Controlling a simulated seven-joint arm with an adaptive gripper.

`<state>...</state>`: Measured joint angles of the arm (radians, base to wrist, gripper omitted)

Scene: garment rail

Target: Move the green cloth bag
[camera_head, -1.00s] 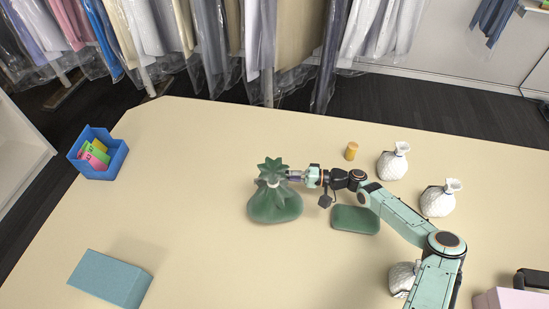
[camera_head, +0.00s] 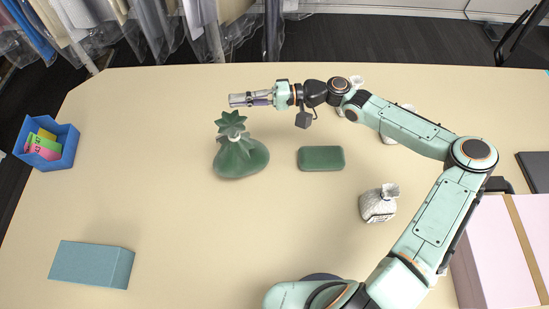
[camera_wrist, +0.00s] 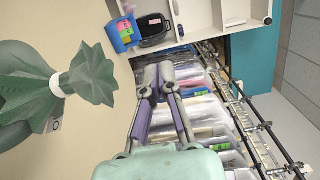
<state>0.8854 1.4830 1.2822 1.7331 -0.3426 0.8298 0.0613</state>
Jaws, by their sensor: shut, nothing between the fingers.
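The green cloth bag (camera_head: 240,157) stands upright on the table, tied at its neck with a light band and with its ruffled top spread above. In the wrist view the bag (camera_wrist: 28,88) fills the left side, with its tied neck pointing toward the fingers. My gripper (camera_head: 236,100) is shut and empty, just beyond the bag's top in the head view. In the wrist view my gripper's fingertips (camera_wrist: 155,78) are together, with a gap between them and the bag's ruffled top.
A green flat block (camera_head: 321,158) lies right of the bag. A white bag (camera_head: 380,204) stands farther right, with other white bags partly behind my arm. A blue bin (camera_head: 62,148) with colored cards is at left, a teal box (camera_head: 92,264) at front left. The table's left middle is clear.

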